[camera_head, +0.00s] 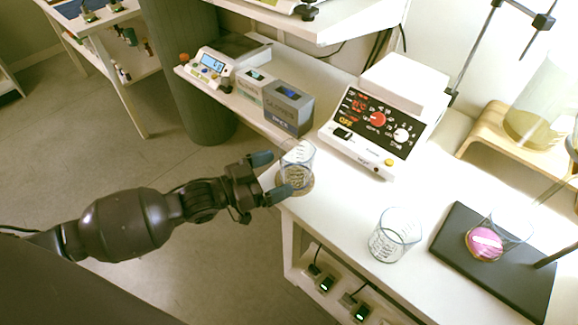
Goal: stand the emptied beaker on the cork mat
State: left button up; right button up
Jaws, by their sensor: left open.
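A clear glass beaker (298,158) with printed markings stands upright at the left front corner of the white bench. The brown cork mat (306,188) shows as a small edge beneath it, mostly hidden by the beaker and my gripper. My left gripper (282,173) is open, with its fingertips at the beaker's left side, one towards the back and one towards the front. I cannot tell whether either finger touches the glass. A second clear beaker (395,238) stands apart to the right on the bare bench and looks empty. My right gripper is out of view.
A white hotplate-like device (383,118) stands behind the beakers. Glove boxes (288,105) and a scale (210,70) are at the back left. At right are a dark stand base (470,285) with a pink item (484,244), and a wooden riser (490,135).

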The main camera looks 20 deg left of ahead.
pick_arm(q)
jog(key=v, duration=0.7)
jog(key=shift+p, duration=0.35)
jog(key=s+a+f+n+g+y, duration=0.1)
jog(key=s+f+n+y, duration=0.2)
jog(key=s+f+y, duration=0.3)
jog(key=s+a+f+n+g+y, duration=0.2)
jog(key=s+f+n+y, duration=0.2)
jog(key=s, duration=0.9)
notch_tip(320, 180, down, 3)
jog(key=shift+s+a+r+y, duration=0.2)
jog(key=shift+s+y, duration=0.1)
jog(key=shift+y, duration=0.6)
